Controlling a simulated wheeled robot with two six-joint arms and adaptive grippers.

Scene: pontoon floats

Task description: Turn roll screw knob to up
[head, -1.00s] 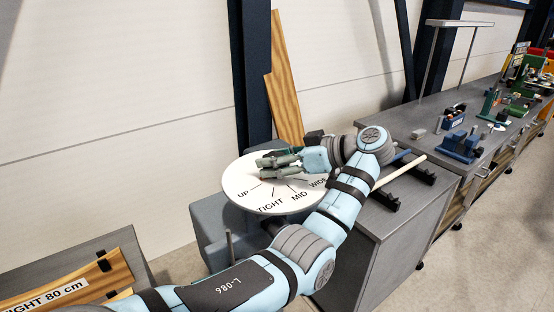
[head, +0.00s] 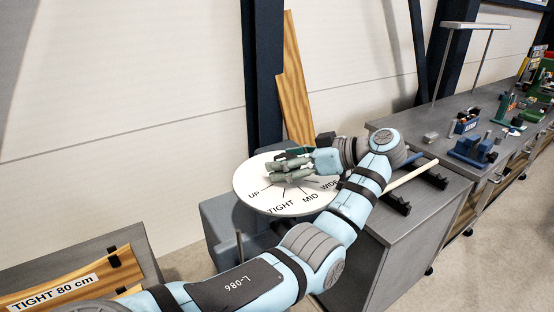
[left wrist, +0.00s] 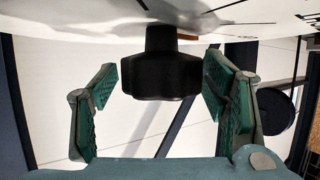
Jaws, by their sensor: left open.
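A white round dial (head: 262,201) with the words UP, TIGHT, MID and WIDE along its near edge stands left of the grey bench. My left gripper (head: 280,163) is over the dial, its arm reaching in from the lower left. In the left wrist view the black knob (left wrist: 160,75) sits between the two green finger pads of my left gripper (left wrist: 158,92). My right gripper is not in view.
A grey bench (head: 412,225) with black brackets and a pale rod (head: 412,174) is right of the dial. A board marked TIGHT 80 cm (head: 55,291) is at the lower left. A wooden plank (head: 294,95) leans by a dark post behind the dial.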

